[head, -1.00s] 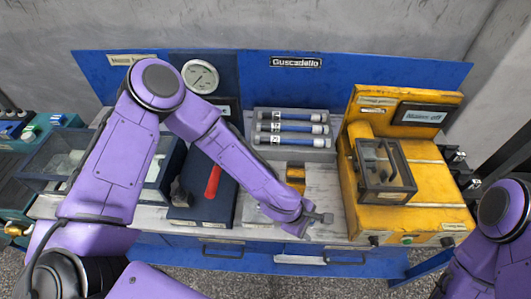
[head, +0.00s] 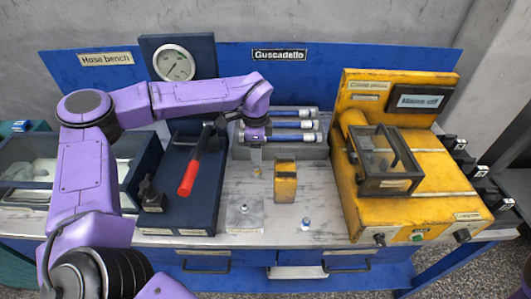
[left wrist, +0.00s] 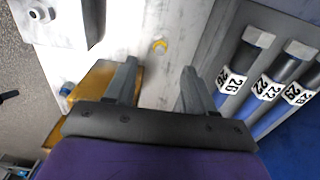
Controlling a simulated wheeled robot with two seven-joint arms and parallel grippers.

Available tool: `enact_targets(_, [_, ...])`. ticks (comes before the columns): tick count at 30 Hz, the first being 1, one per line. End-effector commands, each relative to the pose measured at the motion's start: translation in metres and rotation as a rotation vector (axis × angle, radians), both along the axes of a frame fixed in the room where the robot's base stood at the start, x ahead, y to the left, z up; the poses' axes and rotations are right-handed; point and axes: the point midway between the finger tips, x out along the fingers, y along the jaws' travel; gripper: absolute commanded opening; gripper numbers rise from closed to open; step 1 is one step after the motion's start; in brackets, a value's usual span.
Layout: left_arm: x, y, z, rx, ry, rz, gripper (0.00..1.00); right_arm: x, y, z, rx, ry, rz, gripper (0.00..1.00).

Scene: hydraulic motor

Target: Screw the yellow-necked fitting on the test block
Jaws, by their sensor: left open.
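My left gripper (head: 256,160) points down over the bench, just in front of the hose rack. In the left wrist view its two fingers (left wrist: 158,82) are spread, with nothing between them. A small yellow-ringed fitting (left wrist: 160,46) stands on the pale bench top ahead of the fingers; it also shows in the head view (head: 257,173), just below the gripper and apart from it. The grey metal block that looks like the test block (head: 243,217) sits at the front of the bench, with a round port on top (left wrist: 38,13). My right gripper is out of view.
A yellow block (head: 285,183) stands right of the gripper. A small blue-topped fitting (head: 306,225) is near the front edge. Labelled hoses (head: 285,125) lie in a rack behind. A red-handled lever (head: 190,176) is left, the yellow machine (head: 420,185) right.

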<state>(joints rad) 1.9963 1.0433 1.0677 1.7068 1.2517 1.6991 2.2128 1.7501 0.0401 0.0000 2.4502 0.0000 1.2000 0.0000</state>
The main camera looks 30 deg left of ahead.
Motion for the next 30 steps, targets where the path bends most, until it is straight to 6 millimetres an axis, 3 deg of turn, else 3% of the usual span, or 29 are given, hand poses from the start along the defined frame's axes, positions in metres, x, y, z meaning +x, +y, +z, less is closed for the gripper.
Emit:
enact_targets(11, [0.001, -0.002, -0.048, 0.004, -0.001, -0.012, 0.54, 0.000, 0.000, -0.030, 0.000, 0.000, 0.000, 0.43])
enact_targets(18, [0.002, -0.003, -0.082, 0.005, -0.003, -0.014, 0.54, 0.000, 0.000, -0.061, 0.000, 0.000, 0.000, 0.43])
enact_targets(30, [0.002, -0.003, -0.087, 0.005, -0.003, -0.015, 0.54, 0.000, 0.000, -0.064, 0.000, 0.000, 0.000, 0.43])
